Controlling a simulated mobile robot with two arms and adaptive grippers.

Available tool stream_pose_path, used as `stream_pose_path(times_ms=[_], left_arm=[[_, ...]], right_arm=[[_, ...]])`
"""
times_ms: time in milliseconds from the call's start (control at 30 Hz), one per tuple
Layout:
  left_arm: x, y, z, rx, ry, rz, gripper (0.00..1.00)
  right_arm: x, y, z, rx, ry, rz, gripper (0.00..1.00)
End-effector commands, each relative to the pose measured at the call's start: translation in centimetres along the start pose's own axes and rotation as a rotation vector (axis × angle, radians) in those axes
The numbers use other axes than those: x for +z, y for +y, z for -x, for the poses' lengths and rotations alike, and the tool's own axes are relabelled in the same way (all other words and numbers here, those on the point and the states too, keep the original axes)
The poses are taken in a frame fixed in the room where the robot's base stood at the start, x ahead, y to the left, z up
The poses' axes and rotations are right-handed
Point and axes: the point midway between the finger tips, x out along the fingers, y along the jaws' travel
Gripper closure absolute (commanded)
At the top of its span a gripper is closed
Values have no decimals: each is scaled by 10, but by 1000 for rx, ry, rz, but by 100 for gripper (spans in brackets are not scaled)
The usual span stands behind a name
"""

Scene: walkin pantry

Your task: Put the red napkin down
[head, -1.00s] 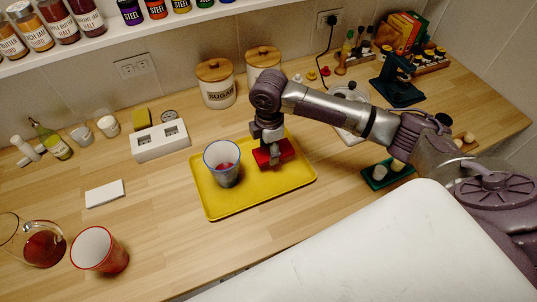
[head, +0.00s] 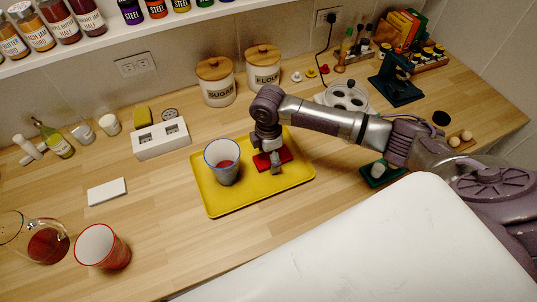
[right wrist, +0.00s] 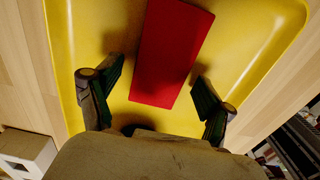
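The red napkin (head: 285,156) lies on the right part of the yellow tray (head: 232,204), to the right of the blue-rimmed cup (head: 222,165). My right gripper (head: 270,162) is just above the napkin, pointing down, and hides part of it. In the right wrist view the napkin (right wrist: 168,55) appears as a flat red rectangle on the tray. The fingers of my right gripper (right wrist: 158,78) are spread wide on either side of its near end, apart from it. My left gripper is not in view.
The sugar (head: 216,84) and flour (head: 263,68) canisters stand behind the tray. A white block (head: 160,140) stands to the left, and a red cup (head: 102,247) and glass jug (head: 42,243) are at front left. The counter before the tray is clear.

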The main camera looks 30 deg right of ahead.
Motion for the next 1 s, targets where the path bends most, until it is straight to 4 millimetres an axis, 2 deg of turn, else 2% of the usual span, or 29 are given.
stream_pose_path(times_ms=[200, 367, 800, 1000], left_arm=[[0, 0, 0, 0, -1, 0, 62], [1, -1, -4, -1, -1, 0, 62], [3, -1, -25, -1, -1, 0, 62], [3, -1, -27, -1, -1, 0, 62]], right_arm=[[0, 0, 1, 1, 0, 0, 19], [0, 1, 14, 3, 1, 0, 19], [0, 1, 101, 3, 0, 0, 19], [0, 1, 121, 1, 1, 0, 19]])
